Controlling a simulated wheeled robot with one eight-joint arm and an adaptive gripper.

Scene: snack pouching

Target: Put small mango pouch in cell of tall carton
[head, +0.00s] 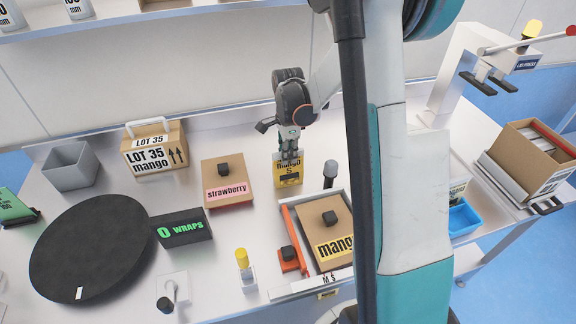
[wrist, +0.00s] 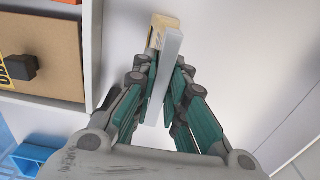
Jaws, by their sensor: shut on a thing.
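The small mango pouch (head: 289,180) is yellow with a dark band and the letters "mango S". It is upright below my gripper (head: 290,155), near the back middle of the table. In the wrist view my gripper (wrist: 164,85) is shut on it, and the pouch's pale narrow edge (wrist: 168,50) shows between the teal fingers. Whether its bottom touches the table is unclear. An open brown carton (head: 535,150) with upright dividers stands at the far right. I cannot tell its cells apart.
A strawberry box (head: 227,195) with a black knob is left of the pouch. A mango-labelled board (head: 328,225) in a white tray is in front. A blue bin (head: 463,220) is at right. A black disc (head: 90,250), wraps box (head: 183,230) and LOT 35 box (head: 153,155) are left.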

